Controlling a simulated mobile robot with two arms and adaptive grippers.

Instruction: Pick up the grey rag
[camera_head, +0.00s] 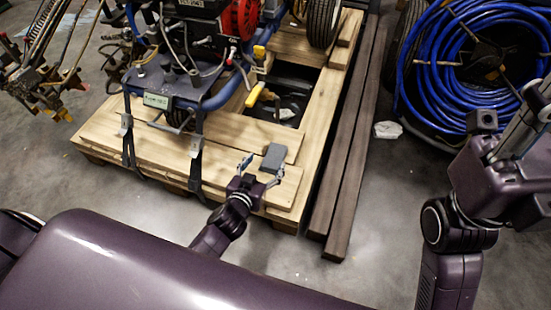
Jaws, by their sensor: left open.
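A small dark grey rectangular piece (273,157), which looks like the folded grey rag, lies on the pale wooden boards of the pallet near its front right part. My left gripper (262,168) reaches up from below, just in front of it. Its two fingers are spread apart with nothing seen between them. The right finger is close to the near edge of the grey piece; I cannot tell whether they touch. My right arm (483,190) stands at the right edge, and its gripper is not seen.
The wooden pallet (100,135) carries a striping machine (185,75) held by dark straps. Long dark beams (352,150) lie along its right side. A crumpled whitish piece (388,130) lies on the floor near a coil of blue hose (420,75). The floor in front is clear.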

